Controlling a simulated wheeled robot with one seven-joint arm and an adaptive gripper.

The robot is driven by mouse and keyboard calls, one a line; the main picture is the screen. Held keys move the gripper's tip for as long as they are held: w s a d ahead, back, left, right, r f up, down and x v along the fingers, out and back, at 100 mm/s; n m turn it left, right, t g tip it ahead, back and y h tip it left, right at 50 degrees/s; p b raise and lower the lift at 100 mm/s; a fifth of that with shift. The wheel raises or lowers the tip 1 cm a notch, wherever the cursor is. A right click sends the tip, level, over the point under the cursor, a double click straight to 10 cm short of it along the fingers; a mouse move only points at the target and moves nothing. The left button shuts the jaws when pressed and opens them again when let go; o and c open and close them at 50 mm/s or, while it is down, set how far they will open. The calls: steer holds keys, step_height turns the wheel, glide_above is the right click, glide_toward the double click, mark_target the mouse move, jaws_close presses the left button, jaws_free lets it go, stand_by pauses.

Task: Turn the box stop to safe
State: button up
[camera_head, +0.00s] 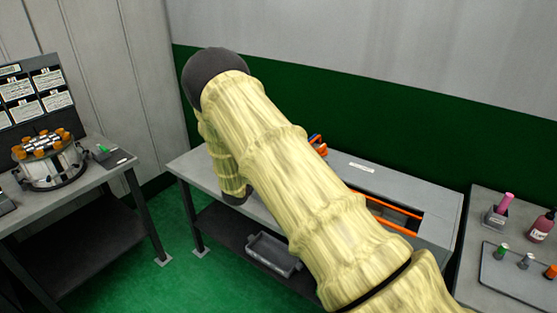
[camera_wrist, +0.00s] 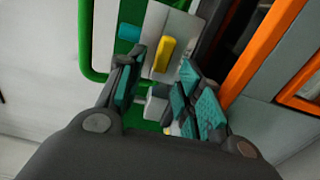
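My gripper (camera_wrist: 160,66) is seen in the wrist view with its teal-padded fingers apart. A yellow block-like piece (camera_wrist: 163,54) lies in line with the gap between the fingertips, on a light grey plate (camera_wrist: 180,28). Whitish small parts (camera_wrist: 154,107) show deeper between the fingers; I cannot tell whether the pads touch them. No readable label shows which part is the box stop or its safe position. In the head view my arm covers much of the middle bench (camera_head: 440,215), and my gripper is hidden.
Green tubing (camera_wrist: 87,45) and an orange frame bar (camera_wrist: 262,45) flank the fingers closely. The head view shows orange rails (camera_head: 385,207) in the bench opening, a left table with a round device (camera_head: 50,165), and a right table with bottles (camera_head: 541,226).

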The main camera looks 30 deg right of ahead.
steer(key=v, duration=1)
steer(key=shift+f, duration=0.1)
steer(key=s+a+f+y, duration=0.3)
steer(key=s+f+y, duration=0.2)
steer(key=s+f, duration=0.6)
steer(key=s+a+f+y, duration=0.45)
steer(key=s+f, duration=0.55)
steer(key=f, duration=0.4)
steer(key=s+a+f+m+g+y, duration=0.1)
steer(key=s+a+g+y, duration=0.1)
steer(key=s, duration=0.7)
steer(key=s+a+f+m+g+y, duration=0.2)
steer(key=s+a+y, duration=0.1)
steer(key=s, duration=0.7)
steer(key=s+a+f+m+g+y, duration=0.1)
steer(key=s+a+m+g+y, duration=0.1)
steer(key=s, duration=0.8)
steer(key=a+g, duration=0.1)
steer(key=a, duration=0.1)
steer(key=shift+a+f, duration=0.3)
